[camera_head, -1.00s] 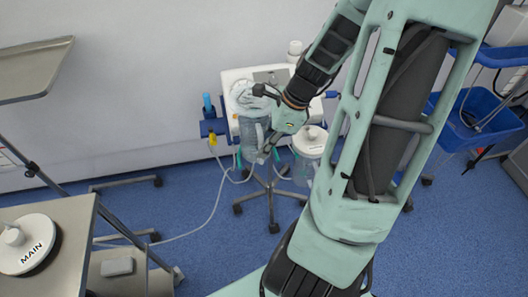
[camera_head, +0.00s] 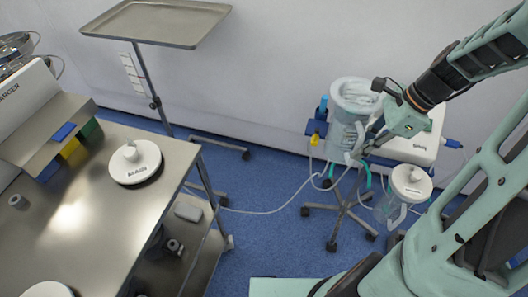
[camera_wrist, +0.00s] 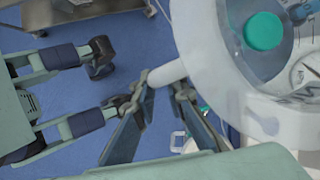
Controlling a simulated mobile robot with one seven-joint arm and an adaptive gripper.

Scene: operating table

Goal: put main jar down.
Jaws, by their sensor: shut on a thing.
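The main jar (camera_head: 350,122) is a clear, open-topped jar with no lid on it. It is held upright in front of the suction unit's left side. My gripper (camera_head: 360,152) is at the jar's lower right side. In the wrist view, my gripper (camera_wrist: 166,84) has its fingers around a pale stub on the side of the jar (camera_wrist: 228,62). The jar's underside is hidden in both views. A round white lid (camera_head: 135,160) with small dark print lies on the steel table (camera_head: 85,215) at left.
The white suction unit (camera_head: 428,128) on its wheeled stand (camera_head: 341,212) is behind the jar. A second, lidded jar (camera_head: 400,200) hangs at its right. A raised tray (camera_head: 158,20) stands at the back left. The steel table has bare room around the lid.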

